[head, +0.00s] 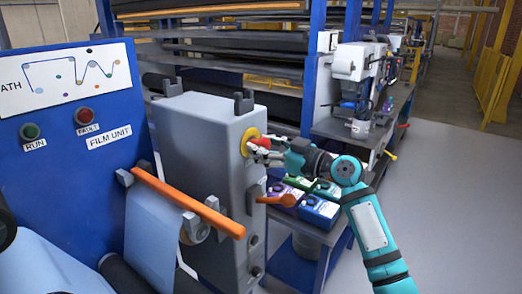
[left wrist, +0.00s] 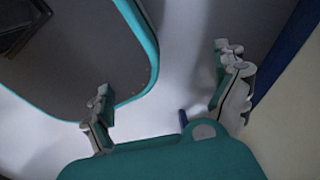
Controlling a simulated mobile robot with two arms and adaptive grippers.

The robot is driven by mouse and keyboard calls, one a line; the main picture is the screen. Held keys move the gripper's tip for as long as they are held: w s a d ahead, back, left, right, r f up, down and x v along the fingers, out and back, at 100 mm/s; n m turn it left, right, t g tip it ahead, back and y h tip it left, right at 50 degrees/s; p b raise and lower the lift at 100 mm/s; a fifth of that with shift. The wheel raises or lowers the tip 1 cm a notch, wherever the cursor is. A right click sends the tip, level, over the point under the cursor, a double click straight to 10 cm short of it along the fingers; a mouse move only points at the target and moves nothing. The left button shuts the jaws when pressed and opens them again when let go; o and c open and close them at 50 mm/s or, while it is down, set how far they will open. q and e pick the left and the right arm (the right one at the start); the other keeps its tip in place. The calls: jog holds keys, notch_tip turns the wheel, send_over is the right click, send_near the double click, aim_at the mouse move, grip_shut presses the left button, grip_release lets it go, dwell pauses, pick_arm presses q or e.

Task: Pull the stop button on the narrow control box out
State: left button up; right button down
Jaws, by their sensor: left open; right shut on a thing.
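The narrow control box (head: 206,165) is a tall grey housing in the middle of the head view. A yellow ring (head: 247,137) on its right-hand face surrounds the red stop button (head: 263,142). My right gripper (head: 262,149) is shut on the stop button, reaching in from the right, and its fingers partly hide the button. I cannot tell from this angle how far the button stands out. My left gripper (left wrist: 165,75) is open and empty in the left wrist view, above pale floor. It does not show in the head view.
An orange lever (head: 275,200) juts from the box below the button. An orange bar (head: 187,201) crosses in front of the box. A bench with several coloured containers (head: 319,207) stands beneath my right arm. Grey floor at right is clear.

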jog(key=shift+f, duration=0.1)
jog(key=c, duration=1)
grip_release()
jog(key=shift+d, duration=0.1)
jog(key=o, duration=0.3)
jog(key=shift+s+d, duration=0.15)
jog(key=shift+o, duration=0.2)
jog(key=v, duration=1.2)
